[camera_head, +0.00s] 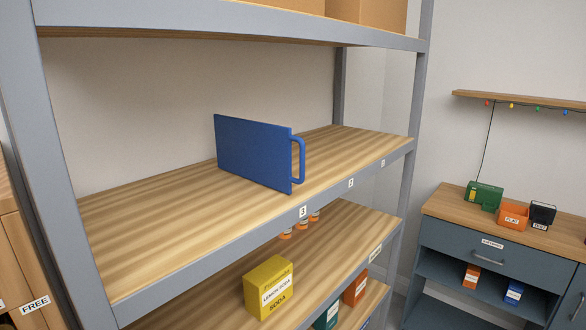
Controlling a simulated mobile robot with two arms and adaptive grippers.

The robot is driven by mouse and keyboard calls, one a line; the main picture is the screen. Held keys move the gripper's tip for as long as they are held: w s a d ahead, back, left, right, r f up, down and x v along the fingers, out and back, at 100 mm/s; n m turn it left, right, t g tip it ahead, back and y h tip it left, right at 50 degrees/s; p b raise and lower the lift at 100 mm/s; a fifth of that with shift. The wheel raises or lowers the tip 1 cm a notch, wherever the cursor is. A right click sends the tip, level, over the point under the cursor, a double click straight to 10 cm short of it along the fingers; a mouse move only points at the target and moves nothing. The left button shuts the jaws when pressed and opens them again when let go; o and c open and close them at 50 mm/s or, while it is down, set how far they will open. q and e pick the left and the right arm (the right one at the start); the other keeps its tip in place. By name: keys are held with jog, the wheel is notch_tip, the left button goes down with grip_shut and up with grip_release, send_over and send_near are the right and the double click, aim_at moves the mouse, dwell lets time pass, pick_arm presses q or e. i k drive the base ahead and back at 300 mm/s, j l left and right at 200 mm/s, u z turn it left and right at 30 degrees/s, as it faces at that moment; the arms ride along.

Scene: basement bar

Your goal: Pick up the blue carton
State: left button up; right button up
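A large blue upright panel-like object (252,150) with a loop handle on its right end stands on the middle shelf; its far side is hidden. A small blue carton (514,290) with a white label stands on the open shelf of the grey-blue cabinet at the right. Neither of my grippers is in view.
The grey shelving rack (272,222) has clear wood around the blue panel. A yellow lemon soda carton (268,287) and orange carton (356,287) stand below. Another orange carton (471,276) stands left of the small blue one. Bins sit on the cabinet top (450,205).

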aim_at(513, 294)
jog(key=z, duration=1.55)
jog(key=i+l, duration=0.25)
jog(key=i, duration=0.25)
jog(key=i+l, duration=0.25)
jog(key=i, duration=0.25)
jog(key=i+l+u, duration=0.1)
jog(key=i, duration=0.4)
jog(key=l, duration=0.1)
